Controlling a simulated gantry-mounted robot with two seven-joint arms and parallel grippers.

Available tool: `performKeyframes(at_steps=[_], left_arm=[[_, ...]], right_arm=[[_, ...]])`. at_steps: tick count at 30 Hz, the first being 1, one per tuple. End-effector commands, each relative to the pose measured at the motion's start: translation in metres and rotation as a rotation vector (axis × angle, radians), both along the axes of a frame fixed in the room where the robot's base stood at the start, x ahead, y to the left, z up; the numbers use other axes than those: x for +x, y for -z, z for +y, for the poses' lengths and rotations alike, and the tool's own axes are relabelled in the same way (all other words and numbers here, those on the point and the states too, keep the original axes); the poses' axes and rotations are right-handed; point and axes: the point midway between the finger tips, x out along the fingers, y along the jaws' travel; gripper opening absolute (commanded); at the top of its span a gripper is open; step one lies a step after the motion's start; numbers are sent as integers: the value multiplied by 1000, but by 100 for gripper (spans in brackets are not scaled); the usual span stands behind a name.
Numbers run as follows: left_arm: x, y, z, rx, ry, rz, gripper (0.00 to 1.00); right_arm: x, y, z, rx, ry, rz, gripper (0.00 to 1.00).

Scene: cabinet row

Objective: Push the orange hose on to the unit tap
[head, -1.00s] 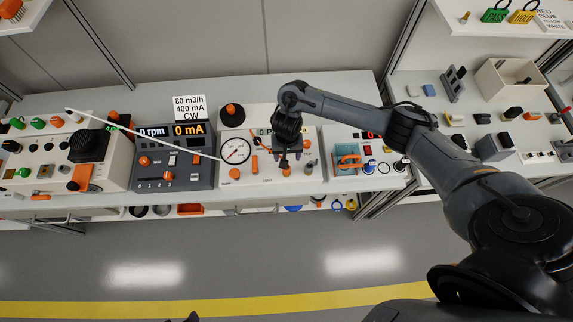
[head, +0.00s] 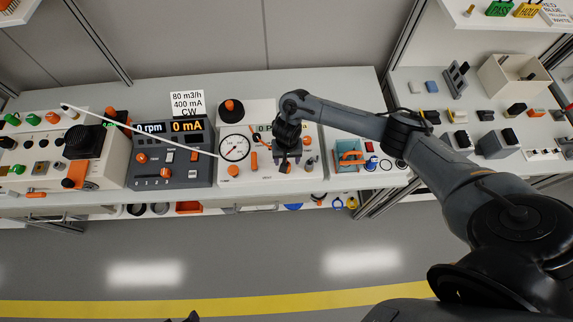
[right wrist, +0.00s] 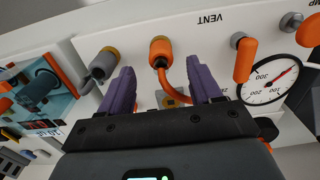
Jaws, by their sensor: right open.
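In the right wrist view, the orange hose (right wrist: 178,84) curves down from a dark ring under an orange collar (right wrist: 160,47) on the white panel. It lies between my right gripper's purple fingers, and its lower part passes behind the finger on the right. My right gripper (right wrist: 162,86) is open around the hose, with gaps on both sides. A grey fitting with a grey tube (right wrist: 97,72) is beside the left finger. I cannot tell which fitting is the unit tap. In the head view, my right gripper (head: 287,160) covers this area.
A round gauge (head: 235,148) and an orange lever (right wrist: 244,60) are beside the gripper. A dark meter unit (head: 170,165) stands left, and a teal-panelled unit (head: 350,158) right. A thin white rod crosses the left units. A small dark tip at the bottom edge may be my left gripper.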

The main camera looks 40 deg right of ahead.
Motion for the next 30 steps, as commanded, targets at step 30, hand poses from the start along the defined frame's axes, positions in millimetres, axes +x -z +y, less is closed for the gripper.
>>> performKeyframes(at_steps=[30], left_arm=[[0, 13, -1, -3, -1, -1, 63]], right_arm=[[0, 52, 2, -1, -1, 1, 64]])
